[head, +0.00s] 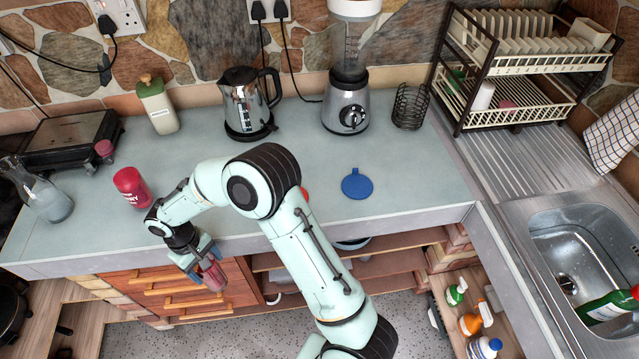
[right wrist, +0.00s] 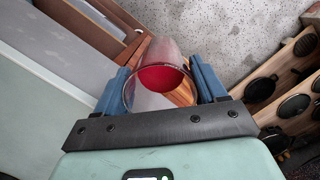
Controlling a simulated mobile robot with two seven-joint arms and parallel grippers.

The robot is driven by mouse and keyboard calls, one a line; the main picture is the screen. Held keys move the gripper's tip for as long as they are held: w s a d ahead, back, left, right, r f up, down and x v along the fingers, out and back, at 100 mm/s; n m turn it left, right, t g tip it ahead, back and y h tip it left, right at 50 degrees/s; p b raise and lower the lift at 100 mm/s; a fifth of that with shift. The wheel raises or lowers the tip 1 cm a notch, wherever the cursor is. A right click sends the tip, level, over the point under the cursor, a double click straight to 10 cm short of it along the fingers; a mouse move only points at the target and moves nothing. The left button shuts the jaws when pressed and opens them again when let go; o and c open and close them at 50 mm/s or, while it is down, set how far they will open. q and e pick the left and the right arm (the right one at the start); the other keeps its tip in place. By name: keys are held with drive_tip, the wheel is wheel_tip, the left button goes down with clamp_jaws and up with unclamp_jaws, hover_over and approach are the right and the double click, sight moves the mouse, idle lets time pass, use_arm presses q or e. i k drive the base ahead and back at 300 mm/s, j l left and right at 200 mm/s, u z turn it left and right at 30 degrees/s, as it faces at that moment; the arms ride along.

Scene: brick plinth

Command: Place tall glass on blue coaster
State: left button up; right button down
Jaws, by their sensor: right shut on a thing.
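The tall glass (head: 213,277) is clear with something red inside. My right gripper (head: 203,263) is shut on it, in front of the counter's front edge and the wooden drawers. In the right wrist view the glass (right wrist: 160,78) sits between the blue fingers of my right gripper (right wrist: 163,88), its round rim facing the camera. The blue coaster (head: 357,185) lies flat on the counter, right of my right arm, with nothing on it. My left gripper is not in view.
A kettle (head: 247,105), blender (head: 348,100) and wire holder (head: 409,106) stand behind the coaster. A red thing is mostly hidden behind my arm.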

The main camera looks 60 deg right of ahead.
sight(357, 186)
drive_tip(key=k+l, duration=0.1)
drive_tip(key=k, duration=0.5)
drive_tip(key=k+z, duration=0.15)
drive_tip(key=z, duration=0.75)
